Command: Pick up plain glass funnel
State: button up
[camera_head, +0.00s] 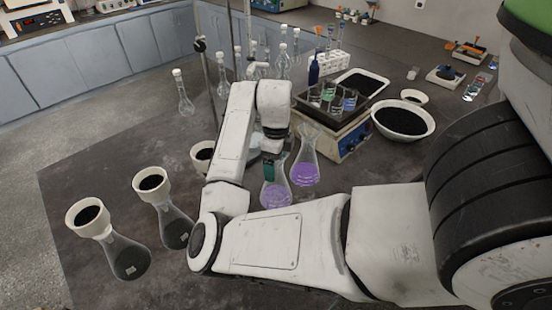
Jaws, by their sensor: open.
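Two clear glass flasks with purple liquid stand side by side near the middle of the bench, the left one (276,194) and the right one (304,174). A clear, flared glass shape (310,131) shows at the top of the right flask. It may be the plain glass funnel, but I cannot tell it surely from the flask's neck. My gripper (270,165) points down just over the left flask, left of the flared glass. It is open. Its fingertips are small and dark, and a teal-green patch shows there. I see nothing held.
Two flasks with white filter cups (88,216) (152,184) stand at left. A blue-sided device (350,139) carrying beakers and a white bowl (403,120) stand at right. Tall stoppered flasks (184,97) and a metal stand rise behind. My arm hides much of the front bench.

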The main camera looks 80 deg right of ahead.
jog(key=c, duration=0.9)
jog(key=shift+r, duration=0.15)
